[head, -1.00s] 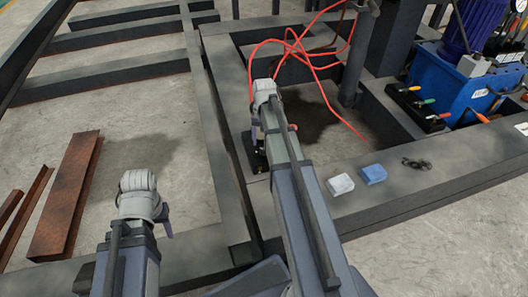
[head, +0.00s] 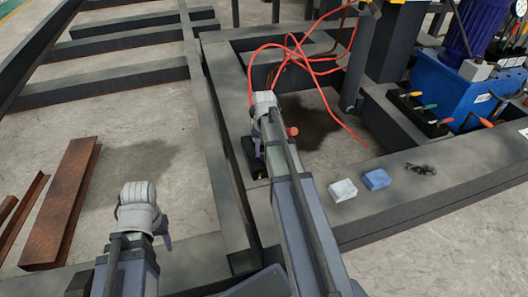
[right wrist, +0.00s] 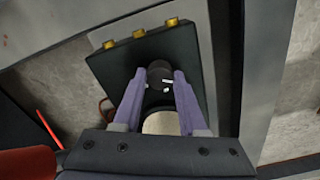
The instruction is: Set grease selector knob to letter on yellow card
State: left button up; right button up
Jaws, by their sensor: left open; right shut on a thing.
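A black box (right wrist: 105,70) with brass fittings on one edge fills the middle of the right wrist view. A dark round knob (right wrist: 159,70) with small white marks stands on its face. My right gripper (right wrist: 159,82) is shut on the knob, one purple finger on each side. I cannot read a letter on it. In the head view the box (head: 252,157) is partly hidden by my right arm. My left gripper (head: 166,238) is open and empty, low at the left, away from the box; its fingers are mostly hidden. I cannot make out a yellow card with a letter.
The box sits on a dark steel frame (head: 440,180). Red hoses (head: 300,55) loop behind my right arm. A pale block (head: 343,190), a blue block (head: 376,179) and a small black object (head: 421,169) lie on the frame. Rusty steel (head: 62,205) lies at the left.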

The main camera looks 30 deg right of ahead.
grip_shut()
jog(key=shift+m, duration=0.3)
jog(key=m, duration=0.5)
jog(key=shift+m, duration=0.3)
jog(key=m, duration=1.1)
jog(key=shift+m, duration=0.3)
jog(key=m, duration=0.6)
